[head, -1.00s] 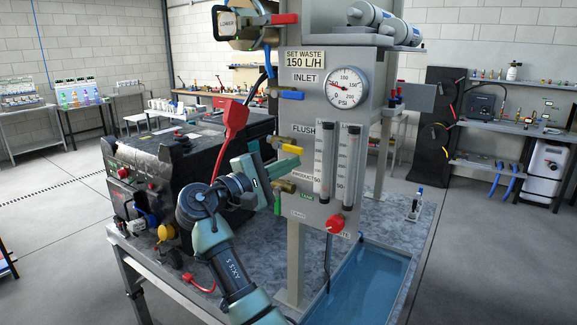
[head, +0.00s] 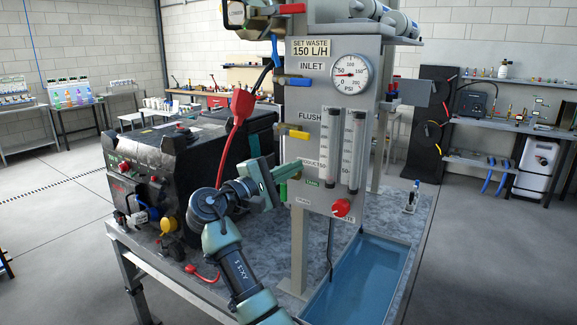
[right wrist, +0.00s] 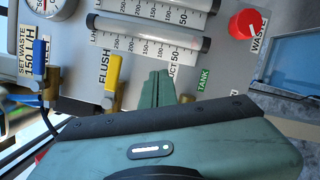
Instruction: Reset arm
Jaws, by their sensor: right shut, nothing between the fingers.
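My right gripper (head: 297,167) is shut and empty in front of the grey control panel (head: 312,212), just below the yellow flush valve handle (head: 298,134) and over the product valve. In the right wrist view its shut green fingers (right wrist: 157,88) point at the panel beside the product valve (right wrist: 186,98), which they and the gripper body partly hide. The flush handle (right wrist: 113,72) and blue inlet handle (right wrist: 40,58) stand to the left there. I cannot tell whether the fingers touch the panel. My left gripper is out of view.
Two clear flow tubes (head: 342,150), a pressure gauge (head: 350,74) and a red waste knob (head: 341,207) sit on the panel. A black machine (head: 150,170) stands to the left with a red-plugged cable (head: 242,103). A blue water basin (head: 356,283) lies below right.

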